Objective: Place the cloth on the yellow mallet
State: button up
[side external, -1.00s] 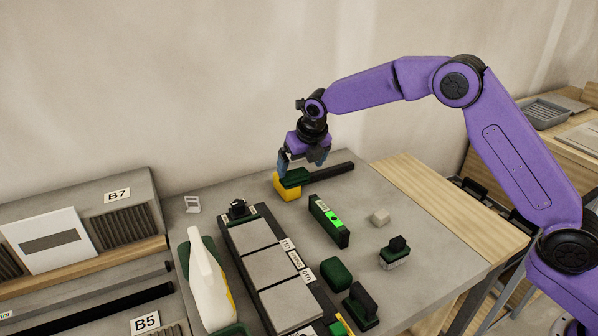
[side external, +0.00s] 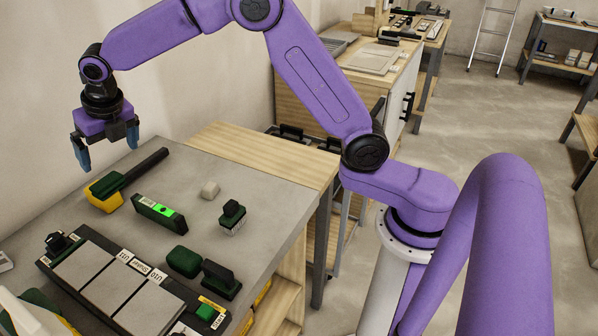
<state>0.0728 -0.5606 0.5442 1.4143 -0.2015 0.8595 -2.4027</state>
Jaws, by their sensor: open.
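The yellow mallet (side external: 103,203) lies on the grey worktop at the left, its dark handle (side external: 148,167) pointing back and right. A small dark green piece (side external: 106,185), which looks like the folded cloth, rests on top of the yellow head. My gripper (side external: 108,154) is open and empty above the mallet, with its fingers apart and clear of the green piece. The contact between the green piece and the mallet's far side is hidden.
A level with a bright green window (side external: 159,213) lies just right of the mallet. Framed grey tiles (side external: 117,290) lie in front.

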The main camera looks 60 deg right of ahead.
jog(key=s+d+m+g, duration=0.1)
jog(key=s+d+m, duration=0.3)
jog(key=s, duration=1)
jog(key=s+d+f+m+g, duration=0.1)
jog(key=s+d+m, duration=0.4)
jog(key=s+m, duration=0.5)
jog(key=s+d+f+m+g, duration=0.1)
jog(key=s+d+m, duration=0.4)
jog(key=s, duration=1.3)
jog(key=m+g, duration=0.1)
jog(key=m, duration=0.1)
jog(key=shift+s+d+m, duration=0.15)
jog(key=shift+m, duration=0.25)
